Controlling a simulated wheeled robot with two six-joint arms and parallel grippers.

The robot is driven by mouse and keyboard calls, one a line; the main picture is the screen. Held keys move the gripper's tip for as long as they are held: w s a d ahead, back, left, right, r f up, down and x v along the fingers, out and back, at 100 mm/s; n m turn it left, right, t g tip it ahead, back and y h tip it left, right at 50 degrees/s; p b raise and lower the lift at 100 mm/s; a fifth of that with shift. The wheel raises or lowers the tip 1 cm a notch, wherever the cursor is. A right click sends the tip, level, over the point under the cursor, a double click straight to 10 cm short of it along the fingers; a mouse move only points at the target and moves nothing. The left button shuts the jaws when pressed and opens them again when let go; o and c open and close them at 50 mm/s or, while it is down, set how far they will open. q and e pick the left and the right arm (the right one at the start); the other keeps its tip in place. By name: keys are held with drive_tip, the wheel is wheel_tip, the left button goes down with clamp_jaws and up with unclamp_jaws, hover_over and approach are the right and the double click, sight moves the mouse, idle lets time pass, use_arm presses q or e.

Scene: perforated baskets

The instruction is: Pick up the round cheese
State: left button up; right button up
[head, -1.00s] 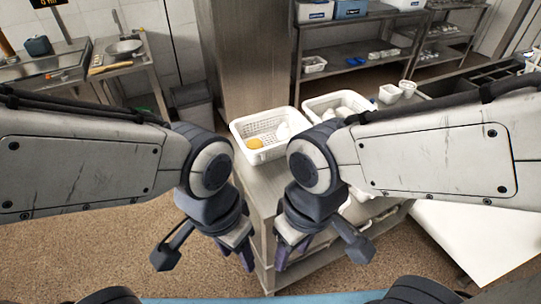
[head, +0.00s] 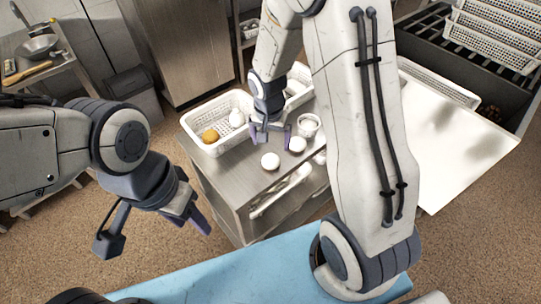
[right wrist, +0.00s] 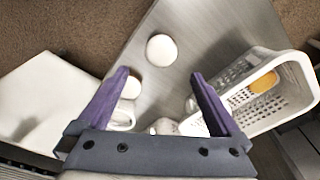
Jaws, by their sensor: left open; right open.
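Two pale round pieces, either of which could be the round cheese, lie on the metal table (head: 228,178). The nearer one (head: 270,160) also shows in the right wrist view (right wrist: 161,50). The other (head: 297,144) lies just behind and to its right, and in the right wrist view it (right wrist: 131,87) is partly behind a finger. My right gripper (head: 269,137) is open and empty above the table, with its fingers spread on either side of the table area beside these pieces. My left gripper (head: 187,215) hangs open and empty left of the table.
A white perforated basket (head: 205,150) left of the right gripper holds a yellow-orange item (head: 210,136) and a white item (head: 237,118). A second basket (head: 299,75) stands behind the right arm. A white cup (head: 308,124) stands near the round pieces.

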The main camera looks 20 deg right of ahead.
sight(271, 160)
drive_tip(key=f, duration=1)
drive_tip(key=shift+w+d+b, duration=0.15)
drive_tip(key=shift+w+b, duration=0.2)
drive_tip(key=shift+r, duration=0.15)
drive_tip(key=c, duration=1.5)
